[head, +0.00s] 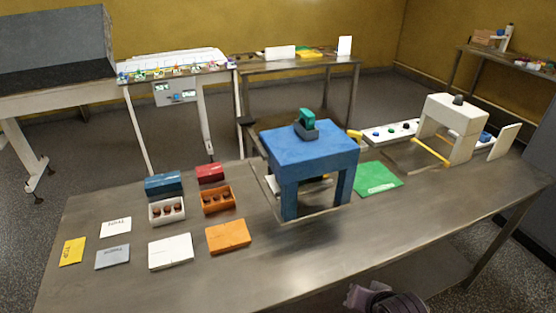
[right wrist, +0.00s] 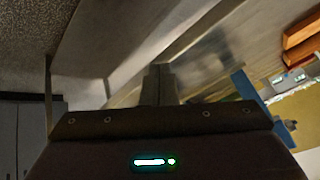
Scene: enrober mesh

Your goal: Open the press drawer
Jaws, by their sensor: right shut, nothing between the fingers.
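A blue press-like stand (head: 310,147) with thick legs and a green handle (head: 307,121) on top stands mid-table. A thin metal frame (head: 315,215) lies around its feet, with a pale piece partly hidden under it. A cream press-like block (head: 454,115) with a dark knob on top stands at the right. A yellow bar (head: 430,152) runs in front of it, over a flat metal frame. I cannot tell which one has the drawer, or how far it is open. In the right wrist view my right gripper (right wrist: 158,82) is shut and empty, apart from both stands. My left gripper is not visible.
A green mat (head: 378,178) lies between the stands. A white strip (head: 390,131) with small coloured pieces lies behind it. Boxes of sweets (head: 167,212), lids and cards cover the table's left part. The front right of the steel table (head: 400,230) is clear.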

